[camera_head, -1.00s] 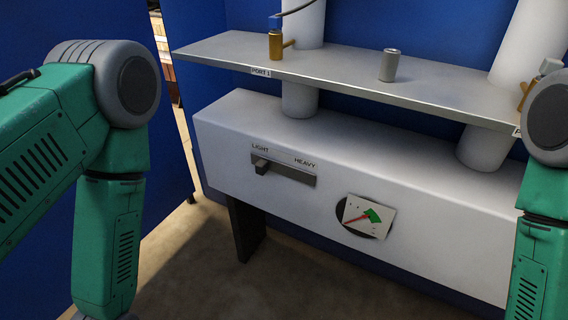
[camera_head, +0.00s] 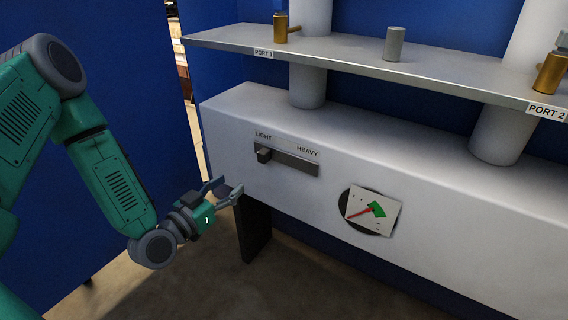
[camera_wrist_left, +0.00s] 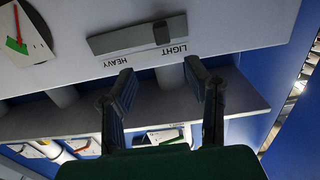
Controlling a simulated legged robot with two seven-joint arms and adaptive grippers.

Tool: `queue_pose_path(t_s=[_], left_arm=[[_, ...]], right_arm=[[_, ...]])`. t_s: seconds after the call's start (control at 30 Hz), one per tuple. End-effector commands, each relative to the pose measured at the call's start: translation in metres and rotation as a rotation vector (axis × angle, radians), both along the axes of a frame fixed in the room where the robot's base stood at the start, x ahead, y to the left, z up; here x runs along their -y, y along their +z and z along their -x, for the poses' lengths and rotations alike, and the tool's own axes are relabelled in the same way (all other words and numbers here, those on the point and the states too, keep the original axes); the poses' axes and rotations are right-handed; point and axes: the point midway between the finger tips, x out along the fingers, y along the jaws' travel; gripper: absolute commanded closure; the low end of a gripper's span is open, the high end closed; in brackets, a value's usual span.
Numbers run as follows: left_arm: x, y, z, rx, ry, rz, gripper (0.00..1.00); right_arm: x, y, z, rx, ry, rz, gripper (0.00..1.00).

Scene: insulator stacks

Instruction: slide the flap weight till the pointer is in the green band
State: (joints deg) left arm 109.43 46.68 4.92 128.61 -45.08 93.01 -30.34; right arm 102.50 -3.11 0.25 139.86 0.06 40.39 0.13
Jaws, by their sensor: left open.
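The flap weight shows as a dark slider knob (camera_head: 264,155) at the LIGHT end of a grey slot (camera_head: 297,164) on the white housing. It also shows in the left wrist view (camera_wrist_left: 161,33), beyond the fingertips. The red pointer (camera_head: 359,212) lies on a tilted white card, one end meeting the green band (camera_head: 377,209); I cannot tell whether it reads inside the band. My left gripper (camera_head: 226,189) is open and empty, below and left of the knob, apart from it. In the left wrist view its fingers (camera_wrist_left: 159,74) are spread. My right gripper is out of view.
A metal shelf (camera_head: 350,63) overhangs the housing, with brass fittings (camera_head: 281,28) at its ends and a grey cylinder (camera_head: 394,44) between. White columns rise behind. A dark leg (camera_head: 254,228) stands near my left gripper. The space before the housing front is clear.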

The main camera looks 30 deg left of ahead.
Motion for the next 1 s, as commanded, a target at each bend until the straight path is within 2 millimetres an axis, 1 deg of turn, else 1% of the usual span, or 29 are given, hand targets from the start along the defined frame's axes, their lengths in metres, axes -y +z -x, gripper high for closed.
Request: queue_pose_path(t_s=[0.07, 0.17, 0.27, 0.5, 0.6, 0.7, 0.83, 1.0], left_arm=[[-0.002, 0.002, -0.005, 0.015, 0.006, -0.003, 0.57], [0.0, 0.002, -0.016, 0.015, 0.004, -0.005, 0.57], [0.002, 0.002, -0.034, 0.015, 0.003, -0.005, 0.57], [0.008, 0.003, -0.086, 0.015, 0.003, -0.006, 0.57], [0.008, 0.001, -0.105, 0.012, 0.004, -0.005, 0.57], [0.009, 0.001, -0.119, 0.011, 0.004, -0.004, 0.57], [0.01, 0.001, -0.131, 0.01, 0.003, -0.002, 0.57], [0.01, 0.002, -0.137, 0.009, 0.004, -0.002, 0.57]], right_arm=[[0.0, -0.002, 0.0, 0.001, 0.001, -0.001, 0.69], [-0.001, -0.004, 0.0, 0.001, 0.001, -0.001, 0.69], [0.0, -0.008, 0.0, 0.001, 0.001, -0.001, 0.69], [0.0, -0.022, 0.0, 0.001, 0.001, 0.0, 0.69], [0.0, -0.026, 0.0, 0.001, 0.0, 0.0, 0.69], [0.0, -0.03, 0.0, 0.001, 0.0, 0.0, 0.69], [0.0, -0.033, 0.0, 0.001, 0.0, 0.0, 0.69], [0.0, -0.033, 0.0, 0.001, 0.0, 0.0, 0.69]])
